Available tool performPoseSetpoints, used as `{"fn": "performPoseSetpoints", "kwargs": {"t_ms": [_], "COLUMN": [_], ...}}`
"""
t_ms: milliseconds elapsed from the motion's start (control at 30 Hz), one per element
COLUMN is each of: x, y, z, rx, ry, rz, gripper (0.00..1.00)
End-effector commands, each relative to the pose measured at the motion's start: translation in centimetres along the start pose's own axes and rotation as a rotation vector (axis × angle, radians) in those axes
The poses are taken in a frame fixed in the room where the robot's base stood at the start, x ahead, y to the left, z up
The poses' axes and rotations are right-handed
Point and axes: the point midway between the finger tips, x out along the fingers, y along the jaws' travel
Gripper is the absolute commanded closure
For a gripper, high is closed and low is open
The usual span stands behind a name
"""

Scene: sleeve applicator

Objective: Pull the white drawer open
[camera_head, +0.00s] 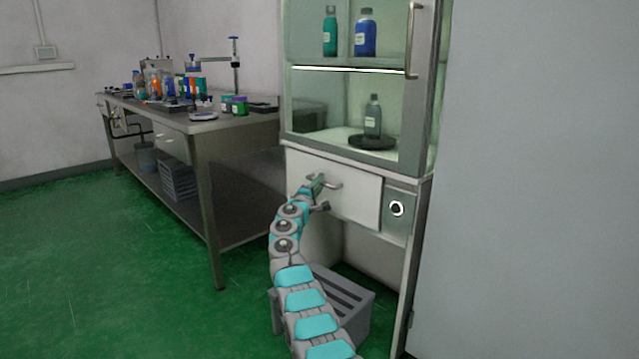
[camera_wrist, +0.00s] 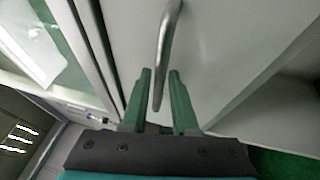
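The white drawer (camera_head: 355,205) is in the lower part of the glass-fronted cabinet and looks shut, its front about flush. Its curved metal handle (camera_head: 332,185) is on the front, partly hidden by my gripper (camera_head: 317,187). In the wrist view the drawer front (camera_wrist: 215,50) fills the middle, and the handle (camera_wrist: 166,45) runs down between the two green fingers. My gripper (camera_wrist: 160,90) is open, with a visible gap on each side of the handle. The fingertips point at the drawer front; I cannot tell whether they touch it.
A grey panel with a round white-ringed lock or knob (camera_head: 397,208) is right of the drawer. Above, the glass cabinet door (camera_head: 410,110) holds bottles behind it. A grey crate (camera_head: 350,300) stands on the floor below. A cluttered workbench (camera_head: 215,125) is to the left; green floor is clear there.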

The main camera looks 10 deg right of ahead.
Motion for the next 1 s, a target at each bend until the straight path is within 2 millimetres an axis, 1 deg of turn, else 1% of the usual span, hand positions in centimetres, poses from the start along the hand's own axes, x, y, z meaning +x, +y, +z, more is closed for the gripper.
{"fn": "performPoseSetpoints", "kwargs": {"t_ms": [67,300,1000], "x": [-0.01,-0.01,-0.02], "y": [0.01,0.03,-0.03], "z": [-0.01,0.0,-0.01], "rx": [0.0,0.0,0.0], "ry": [0.0,0.0,0.0], "rz": [0.0,0.0,-0.001], "gripper": [0.74,1.0,1.0]}}
